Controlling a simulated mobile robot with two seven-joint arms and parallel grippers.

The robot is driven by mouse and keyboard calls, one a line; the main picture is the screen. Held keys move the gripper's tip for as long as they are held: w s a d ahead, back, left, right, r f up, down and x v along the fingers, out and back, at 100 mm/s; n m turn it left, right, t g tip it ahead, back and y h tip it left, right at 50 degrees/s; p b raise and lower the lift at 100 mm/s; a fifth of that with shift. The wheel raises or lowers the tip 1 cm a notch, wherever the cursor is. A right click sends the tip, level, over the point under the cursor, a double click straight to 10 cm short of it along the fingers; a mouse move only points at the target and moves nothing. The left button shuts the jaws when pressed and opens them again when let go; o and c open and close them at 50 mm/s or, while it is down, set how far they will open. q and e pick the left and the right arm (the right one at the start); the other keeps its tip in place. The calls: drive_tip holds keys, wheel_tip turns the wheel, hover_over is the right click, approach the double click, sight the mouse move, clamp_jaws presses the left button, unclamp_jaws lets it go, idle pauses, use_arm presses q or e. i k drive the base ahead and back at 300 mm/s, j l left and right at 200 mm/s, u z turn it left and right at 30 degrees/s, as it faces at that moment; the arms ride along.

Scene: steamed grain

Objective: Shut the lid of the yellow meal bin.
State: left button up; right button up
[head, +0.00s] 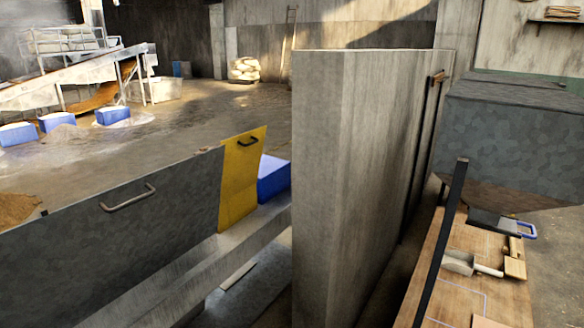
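A yellow panel (239,182) with a dark handle near its top edge stands raised and slightly tilted, left of the middle in the head view. It appears to be the lid of the yellow meal bin, standing open. The bin's body and opening cannot be made out. A grey metal panel (115,235) with a bar handle stands just left of the yellow one and reaches the left edge. Neither my left nor my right gripper is in view.
A tall concrete partition (345,180) stands right of the yellow panel, with a blue box (273,180) between. At right, a wooden bench (425,285) holds a metal scoop (460,262) below a grey metal hopper (515,135). Open floor (215,115) lies behind.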

sight(243, 152)
drive_tip(key=i+j, duration=0.1)
drive_tip(key=j, duration=0.3)
drive_tip(key=i+j, duration=0.1)
drive_tip(key=j, duration=0.3)
drive_tip(key=i+j, duration=0.15)
drive_tip(key=j, duration=0.25)
drive_tip(key=i+j, duration=0.1)
drive_tip(key=j, duration=0.35)
drive_tip(key=i+l, duration=0.15)
drive_tip(key=i+l+u, duration=0.1)
drive_tip(key=l, duration=0.3)
drive_tip(key=i+l, duration=0.1)
drive_tip(key=l, duration=0.15)
